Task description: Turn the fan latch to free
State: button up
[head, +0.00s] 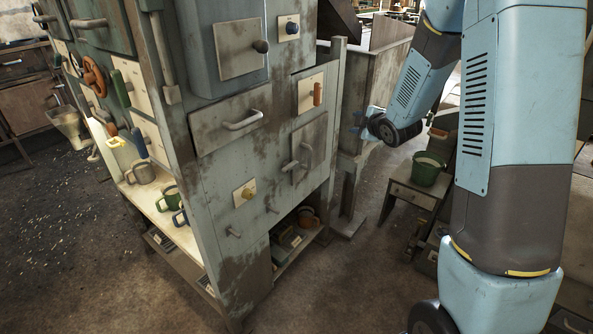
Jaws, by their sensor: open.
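A grey-green machine cabinet (212,150) fills the left and middle of the head view. Its front bears several controls, and I cannot tell which is the fan latch.
Drawer-type handles (243,121) stick out from the cabinet front. Mugs (167,196) stand on a side shelf at the left. A green bucket (428,168) stands on a small wooden cabinet (412,195) at the right. The floor in front is clear.

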jog(key=w+a+f+n+y, duration=0.1)
jog(key=a+f+n+y, duration=0.45)
jog(key=f, duration=0.55)
jog(key=n+g+y, duration=0.2)
jog(key=n+y, duration=0.3)
send_near(293, 168)
jog(key=shift+h, duration=0.25)
jog(key=x, duration=0.8)
jog(key=shift+a+r, duration=0.3)
jog(key=shift+a, duration=0.15)
grip_shut()
jog(key=shift+d, duration=0.15)
